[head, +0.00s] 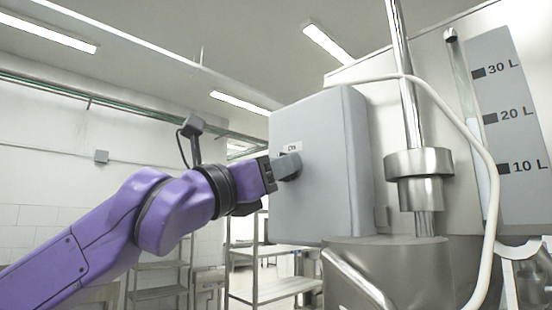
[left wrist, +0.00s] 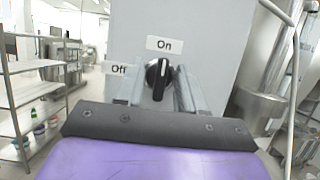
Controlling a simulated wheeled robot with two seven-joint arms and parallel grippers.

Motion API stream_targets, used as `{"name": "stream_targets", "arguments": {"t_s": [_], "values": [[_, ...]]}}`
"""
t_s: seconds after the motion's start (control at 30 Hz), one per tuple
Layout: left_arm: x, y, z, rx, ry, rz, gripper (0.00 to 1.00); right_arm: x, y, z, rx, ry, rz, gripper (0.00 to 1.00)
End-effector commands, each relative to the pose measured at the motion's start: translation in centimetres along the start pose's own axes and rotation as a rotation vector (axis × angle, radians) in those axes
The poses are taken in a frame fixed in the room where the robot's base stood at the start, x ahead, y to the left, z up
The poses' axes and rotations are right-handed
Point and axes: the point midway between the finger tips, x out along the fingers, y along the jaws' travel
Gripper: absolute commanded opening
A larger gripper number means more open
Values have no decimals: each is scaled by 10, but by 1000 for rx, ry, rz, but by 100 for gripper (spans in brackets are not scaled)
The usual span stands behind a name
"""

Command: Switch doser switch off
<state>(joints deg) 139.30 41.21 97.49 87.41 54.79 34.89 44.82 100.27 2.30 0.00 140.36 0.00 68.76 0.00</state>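The doser switch is a black rotary knob (left wrist: 158,79) on the front of a grey box (head: 322,165). In the left wrist view, an "On" label (left wrist: 165,44) is above it and an "Off" label (left wrist: 119,69) is to its upper left. The knob's grip stands nearly upright, its white mark toward "On". My left gripper (head: 287,167) is at the box face, and its fingers hide the knob in the head view. In the left wrist view its two fingers (left wrist: 160,92) are apart, one on each side of the knob, with gaps visible. My right gripper is not in view.
Right of the box are a steel column with a collar (head: 418,170), a white hose (head: 466,135) and a litre scale (head: 505,115). A steel vessel (head: 400,270) stands below. Metal shelves (left wrist: 30,105) are at the left. Open air surrounds my left arm.

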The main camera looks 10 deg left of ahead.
Motion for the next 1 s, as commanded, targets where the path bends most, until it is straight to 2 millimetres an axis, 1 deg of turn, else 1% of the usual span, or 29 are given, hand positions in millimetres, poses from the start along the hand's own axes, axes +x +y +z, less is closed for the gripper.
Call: {"name": "stream_targets", "arguments": {"t_s": [0.13, 0.17, 0.2, 0.23, 0.27, 0.47, 0.67, 0.87, 1.0], "values": [[0, 0, -1, 0, 0, -1, 38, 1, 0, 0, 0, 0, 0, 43], [0, 0, -1, 0, 0, -1, 29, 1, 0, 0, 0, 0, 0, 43], [0, 0, -1, 0, 0, -1, 16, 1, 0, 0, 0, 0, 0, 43], [0, 0, -1, 0, 0, -1, 6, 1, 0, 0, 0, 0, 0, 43], [0, 0, -1, 0, 0, -1, 0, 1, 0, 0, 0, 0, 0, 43], [0, 0, -2, -2, 1, -1, 0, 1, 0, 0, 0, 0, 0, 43], [0, -1, -4, -31, 2, 11, 0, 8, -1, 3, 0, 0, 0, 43], [-2, -1, -6, -126, 1, 52, 0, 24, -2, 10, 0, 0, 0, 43], [-2, -2, -7, -232, 2, 95, 0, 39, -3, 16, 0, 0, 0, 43]]}}
